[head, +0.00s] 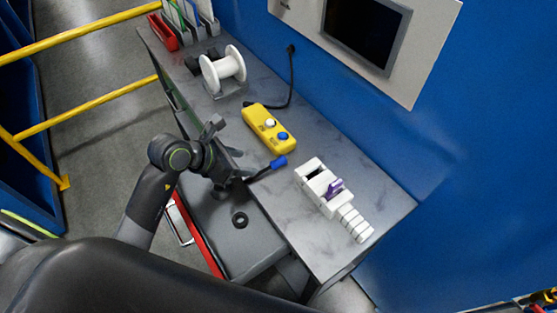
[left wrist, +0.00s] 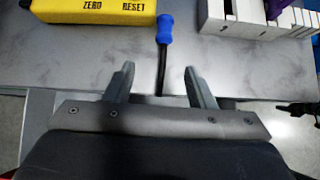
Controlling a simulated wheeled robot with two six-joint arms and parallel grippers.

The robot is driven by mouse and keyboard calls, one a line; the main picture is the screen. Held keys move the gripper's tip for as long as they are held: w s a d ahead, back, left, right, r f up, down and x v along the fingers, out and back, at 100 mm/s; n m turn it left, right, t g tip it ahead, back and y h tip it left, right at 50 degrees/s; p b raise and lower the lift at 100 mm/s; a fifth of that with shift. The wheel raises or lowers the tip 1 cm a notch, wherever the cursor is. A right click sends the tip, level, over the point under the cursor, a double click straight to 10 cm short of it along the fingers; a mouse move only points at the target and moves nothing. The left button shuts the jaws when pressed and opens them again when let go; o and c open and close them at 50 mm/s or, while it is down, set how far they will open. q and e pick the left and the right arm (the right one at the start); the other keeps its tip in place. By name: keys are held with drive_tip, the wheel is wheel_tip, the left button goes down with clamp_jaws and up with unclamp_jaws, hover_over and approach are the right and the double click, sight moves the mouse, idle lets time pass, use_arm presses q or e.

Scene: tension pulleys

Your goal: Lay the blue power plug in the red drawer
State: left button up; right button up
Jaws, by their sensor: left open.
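The blue power plug (head: 280,161) lies near the front edge of the bench, with a short black cable running back toward my left gripper (head: 242,165). In the left wrist view the blue plug (left wrist: 165,28) is beyond the fingertips. Its cable runs down into the gap between the two spread fingers of my left gripper (left wrist: 160,68), which is open. The red drawer (head: 200,237) is pulled out below the bench front, its red front panel facing left. Its grey inside shows, with a dark round piece in it. My right gripper is not in view.
A yellow box (head: 260,120) with buttons sits behind the plug. A white block device (head: 323,188) with a purple part stands to the right. A white spool (head: 222,68) and a red holder (head: 163,32) are farther back. A blue wall bounds the bench.

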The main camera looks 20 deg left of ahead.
sight(271, 166)
use_arm(q)
drive_tip(key=x, duration=0.4)
drive_tip(key=shift+d+p, duration=0.1)
drive_tip(key=shift+p, duration=0.2)
drive_tip(key=shift+w+d+f+p, duration=0.2)
drive_tip(key=shift+w+d+p, duration=0.05)
drive_tip(key=shift+w+p, duration=0.05)
drive_tip(key=x, duration=0.1)
drive_tip(key=p+x, duration=0.1)
drive_tip(key=x, duration=0.1)
drive_tip(key=shift+d+r, duration=0.15)
drive_tip(key=shift+d, duration=0.15)
drive_tip(key=shift+x, duration=0.75)
drive_tip(key=shift+s, duration=0.1)
clamp_jaws()
